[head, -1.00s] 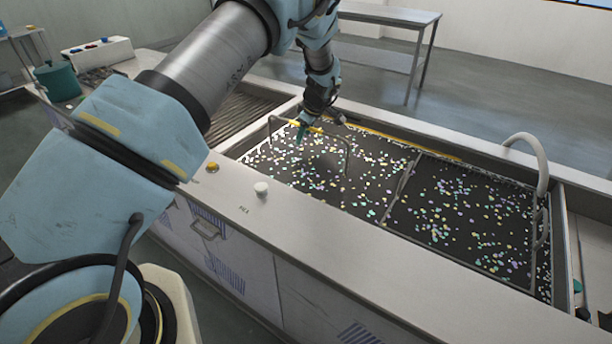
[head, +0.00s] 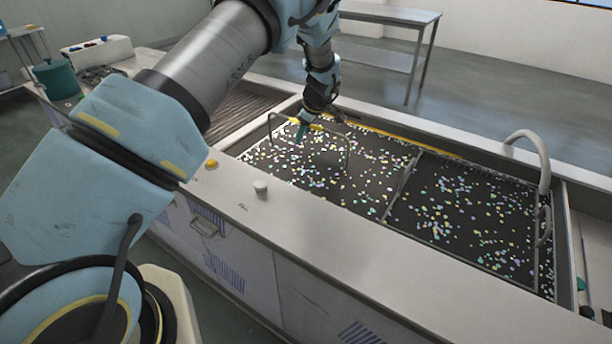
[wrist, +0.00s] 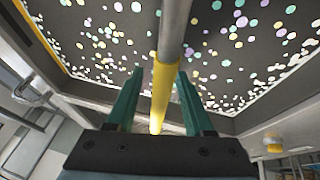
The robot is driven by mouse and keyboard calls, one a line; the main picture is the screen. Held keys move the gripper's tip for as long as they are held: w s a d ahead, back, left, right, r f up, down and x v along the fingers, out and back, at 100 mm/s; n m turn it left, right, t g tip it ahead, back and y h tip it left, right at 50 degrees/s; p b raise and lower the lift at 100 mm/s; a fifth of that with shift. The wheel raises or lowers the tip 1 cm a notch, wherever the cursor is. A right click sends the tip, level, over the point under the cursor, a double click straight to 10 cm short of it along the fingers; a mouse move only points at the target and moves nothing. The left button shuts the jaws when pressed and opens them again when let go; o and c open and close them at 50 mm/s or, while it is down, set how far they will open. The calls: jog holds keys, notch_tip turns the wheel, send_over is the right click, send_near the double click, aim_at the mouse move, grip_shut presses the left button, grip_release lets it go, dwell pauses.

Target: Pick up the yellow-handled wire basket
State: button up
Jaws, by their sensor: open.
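The wire basket's handle is a grey metal bar (head: 349,151) rising out of the left part of the tank, with a yellow grip (head: 316,127) along its top. The basket's body is not clearly visible under the dotted dark surface. My gripper (head: 302,130) is at the handle's top.
The tank (head: 403,187) has a divider and a right part with a dotted dark surface. A curved grey pipe (head: 541,160) stands at its right end. A white knob (head: 260,187) and a yellow button (head: 212,164) sit on the front ledge. A green pot (head: 56,80) stands far left.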

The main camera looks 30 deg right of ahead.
jog(key=shift+c, duration=0.2)
grip_shut()
dwell(0.3)
dwell(0.3)
